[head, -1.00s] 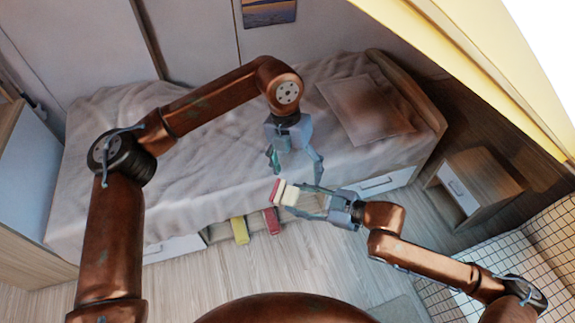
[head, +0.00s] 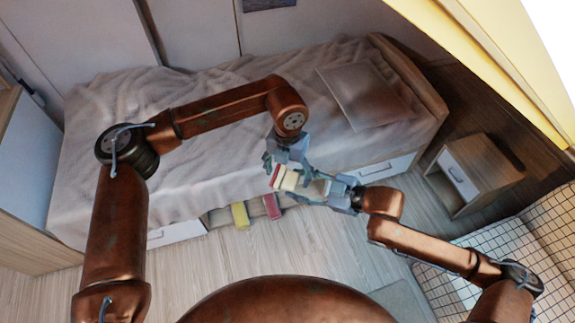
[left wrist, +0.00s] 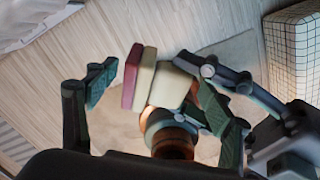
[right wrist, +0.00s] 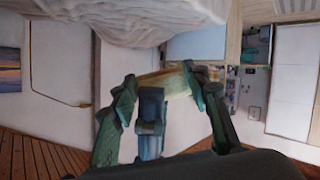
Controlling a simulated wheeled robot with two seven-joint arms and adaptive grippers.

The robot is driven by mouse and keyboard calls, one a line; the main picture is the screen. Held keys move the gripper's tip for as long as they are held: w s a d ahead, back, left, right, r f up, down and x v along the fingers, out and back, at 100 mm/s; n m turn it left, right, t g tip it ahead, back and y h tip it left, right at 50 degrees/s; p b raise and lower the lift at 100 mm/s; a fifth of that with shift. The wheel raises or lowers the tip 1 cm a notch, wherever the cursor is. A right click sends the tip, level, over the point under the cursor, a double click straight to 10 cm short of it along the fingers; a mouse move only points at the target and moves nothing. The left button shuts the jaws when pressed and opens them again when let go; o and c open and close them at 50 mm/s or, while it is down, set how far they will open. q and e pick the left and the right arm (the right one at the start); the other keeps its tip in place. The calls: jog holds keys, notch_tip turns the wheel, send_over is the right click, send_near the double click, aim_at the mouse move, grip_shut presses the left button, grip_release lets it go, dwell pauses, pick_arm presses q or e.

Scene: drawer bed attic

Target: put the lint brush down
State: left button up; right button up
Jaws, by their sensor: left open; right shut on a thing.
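The lint brush (head: 288,180) has a cream body with a dark red face. It is held in the air in front of the bed. My right gripper (head: 312,187) is shut on it from the right. My left gripper (head: 282,164) is open and close above the brush. In the left wrist view the brush head (left wrist: 146,78) lies between the open left fingers, with a gap to the left finger; contact on the right side cannot be told. In the right wrist view a tan part of the brush (right wrist: 172,80) shows between the right fingers.
An open drawer (head: 219,218) under the bed holds a yellow item (head: 239,215) and a red item (head: 271,206). The bed (head: 210,85) has a rumpled cover and a pillow (head: 365,95). A nightstand (head: 475,175) stands at right. Wooden floor (head: 230,260) in front is clear.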

pick_arm(q)
jog(key=shift+f, duration=0.5)
jog(key=shift+d, duration=0.1)
jog(key=c, duration=1.3)
jog(key=shift+c, duration=0.6)
pick_arm(e)
jog(key=o, duration=1.4)
